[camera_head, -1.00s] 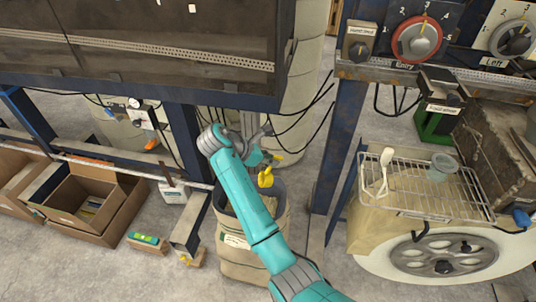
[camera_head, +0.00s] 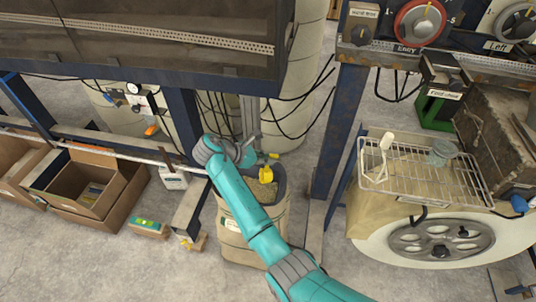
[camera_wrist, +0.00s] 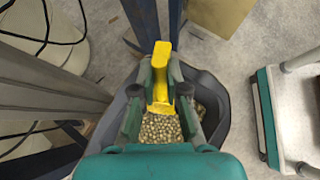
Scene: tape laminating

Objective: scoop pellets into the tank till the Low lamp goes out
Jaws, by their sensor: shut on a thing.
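My gripper (camera_head: 252,160) is shut on a yellow scoop (camera_head: 266,174) at the sack's mouth. In the wrist view the scoop (camera_wrist: 161,60) stands between the two fingers. Under it, the open sack (camera_head: 240,238) has a dark rim and holds tan pellets (camera_wrist: 160,128). The scoop's lower end overlaps the pellets in the wrist view; I cannot tell whether it touches them or carries any. I cannot make out which thing is the tank, and I see no Low lamp.
A blue post (camera_head: 340,130) stands right of the sack, and a wire rack (camera_head: 425,180) with a white tool and a grey cup lies farther right. Cardboard boxes (camera_head: 110,225) sit at left. A large dark cabinet (camera_head: 170,65) hangs above. Hanging cables pass behind the arm.

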